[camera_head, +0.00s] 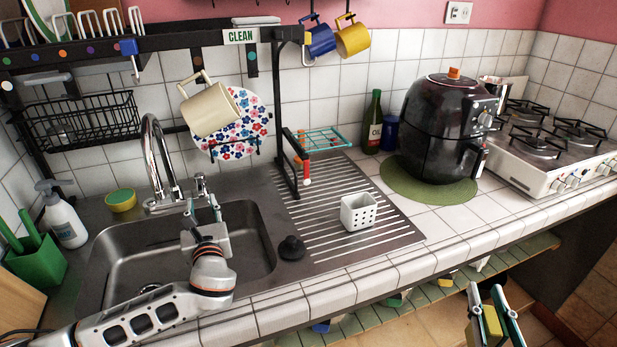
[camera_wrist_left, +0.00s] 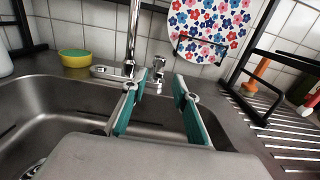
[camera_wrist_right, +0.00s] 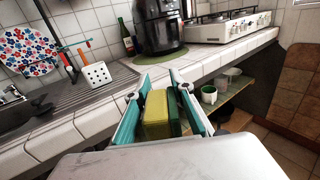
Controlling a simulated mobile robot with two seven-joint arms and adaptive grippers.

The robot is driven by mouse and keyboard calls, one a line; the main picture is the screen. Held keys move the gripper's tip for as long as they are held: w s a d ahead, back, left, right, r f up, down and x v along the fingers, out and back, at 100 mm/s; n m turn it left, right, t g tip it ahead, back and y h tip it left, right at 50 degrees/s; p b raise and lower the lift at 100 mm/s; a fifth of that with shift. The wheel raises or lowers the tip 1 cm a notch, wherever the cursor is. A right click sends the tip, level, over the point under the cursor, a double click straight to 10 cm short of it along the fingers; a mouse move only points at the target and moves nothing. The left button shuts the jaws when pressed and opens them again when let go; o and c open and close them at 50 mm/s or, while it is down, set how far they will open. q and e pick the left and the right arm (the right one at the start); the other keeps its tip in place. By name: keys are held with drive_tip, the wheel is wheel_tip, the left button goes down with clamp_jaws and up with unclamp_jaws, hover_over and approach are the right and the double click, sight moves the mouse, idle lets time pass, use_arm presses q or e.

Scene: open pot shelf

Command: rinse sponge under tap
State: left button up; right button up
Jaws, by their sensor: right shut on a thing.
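The yellow-and-green sponge (camera_head: 492,325) is between the fingers of my right gripper (camera_head: 492,290), over the floor side in front of the counter. The right wrist view shows the sponge (camera_wrist_right: 156,115) upright between the pads of that gripper (camera_wrist_right: 156,82). The chrome tap (camera_head: 152,150) stands behind the steel sink (camera_head: 255,225); no water shows. My left gripper (camera_head: 201,208) is over the sink, open and empty, in front of the tap lever (camera_wrist_left: 158,68). In the left wrist view its fingers (camera_wrist_left: 154,88) are apart, and the lever shows beyond them.
A yellow dish with a green top (camera_head: 121,202) sits left of the tap. An air fryer (camera_head: 440,130) stands farther right. Counter front is clear.

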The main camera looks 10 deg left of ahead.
sight(201, 195)
use_arm(q)
drive_tip(key=x, duration=0.8)
drive_tip(key=shift+d, duration=0.1)
clamp_jaws()
